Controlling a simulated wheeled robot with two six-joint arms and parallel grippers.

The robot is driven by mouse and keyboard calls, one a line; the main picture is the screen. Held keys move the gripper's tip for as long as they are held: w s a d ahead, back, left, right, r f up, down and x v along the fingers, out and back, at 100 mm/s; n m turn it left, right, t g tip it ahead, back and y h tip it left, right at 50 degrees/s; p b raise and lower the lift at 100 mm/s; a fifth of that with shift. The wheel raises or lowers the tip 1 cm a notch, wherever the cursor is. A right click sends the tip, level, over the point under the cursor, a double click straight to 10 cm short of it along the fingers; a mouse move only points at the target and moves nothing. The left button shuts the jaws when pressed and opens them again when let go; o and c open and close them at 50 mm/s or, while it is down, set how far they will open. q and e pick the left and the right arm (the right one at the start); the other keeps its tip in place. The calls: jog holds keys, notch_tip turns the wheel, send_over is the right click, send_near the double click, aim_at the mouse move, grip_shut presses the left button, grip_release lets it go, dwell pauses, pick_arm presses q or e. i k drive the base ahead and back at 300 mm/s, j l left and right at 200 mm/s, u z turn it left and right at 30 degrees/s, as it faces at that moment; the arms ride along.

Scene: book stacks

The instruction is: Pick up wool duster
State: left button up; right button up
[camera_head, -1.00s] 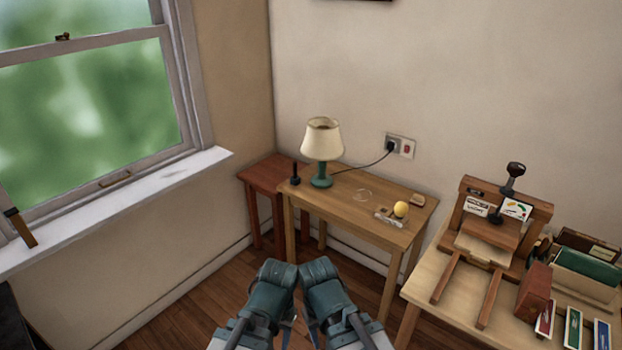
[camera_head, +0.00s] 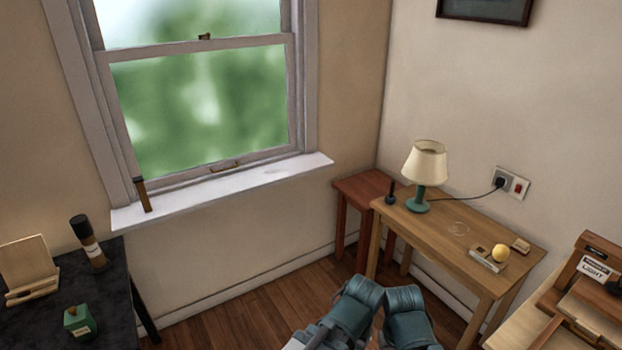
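I cannot pick out a wool duster for certain. A small brown upright thing with a dark top (camera_head: 143,195) leans at the left end of the windowsill; it is too small to identify. A round yellow thing (camera_head: 501,253) rests on the wooden table by small items. My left gripper (camera_head: 362,292) and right gripper (camera_head: 404,300) are side by side at the bottom centre, in front of the wooden table and apart from these things. Their fingertips are hidden, so I cannot see whether they are open or hold anything.
A white windowsill (camera_head: 245,183) runs below the window. A dark table (camera_head: 40,325) at left bears a wooden stand (camera_head: 27,268), a dark cylinder (camera_head: 88,243) and a green block (camera_head: 79,322). The wooden table (camera_head: 455,250) bears a lamp (camera_head: 425,165). Wooden floor (camera_head: 245,318) lies open between.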

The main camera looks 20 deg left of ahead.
aim_at(390, 200)
jog(key=i+j+z, duration=0.1)
jog(key=z, duration=0.3)
jog(key=i+j+z, duration=0.1)
jog(key=z, duration=0.35)
jog(key=i+j+z, duration=0.1)
jog(key=j+z, duration=0.15)
jog(key=z, duration=0.15)
jog(key=i+j+z, duration=0.2)
jog(key=j, duration=0.45)
jog(key=j+z, duration=0.2)
jog(key=j, duration=0.45)
jog(key=i+j+z, duration=0.2)
jog(key=j, duration=1.2)
jog(key=k, duration=0.05)
